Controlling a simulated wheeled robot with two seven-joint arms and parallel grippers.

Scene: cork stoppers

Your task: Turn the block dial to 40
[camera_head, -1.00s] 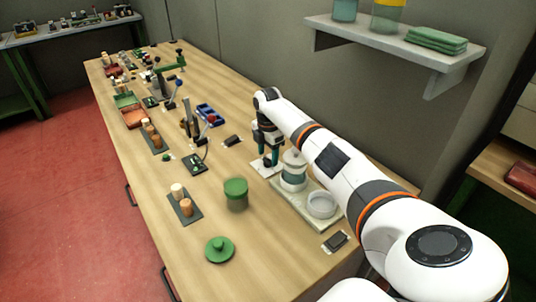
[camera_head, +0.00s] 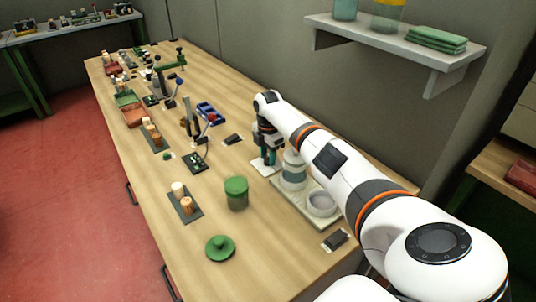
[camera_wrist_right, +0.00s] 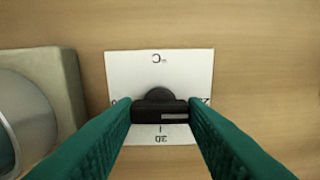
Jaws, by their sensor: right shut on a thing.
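The dial is a black round knob with a raised bar (camera_wrist_right: 160,109) on a square white card (camera_wrist_right: 178,69). In the right wrist view the bar lies crosswise, with a pale mark toward its right end. An upside-down "30" and a tick show below it, "°C" above. The side markings are partly hidden by the fingers. My right gripper (camera_wrist_right: 160,112) has its green fingers at both ends of the bar and is shut on it. In the head view the right gripper (camera_head: 267,158) points down over the card (camera_head: 262,169). My left gripper is not in view.
A green canister (camera_head: 236,194), a green lid (camera_head: 220,248) and corks on a dark plate (camera_head: 184,203) stand nearer. A shelf (camera_head: 400,47) hangs above.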

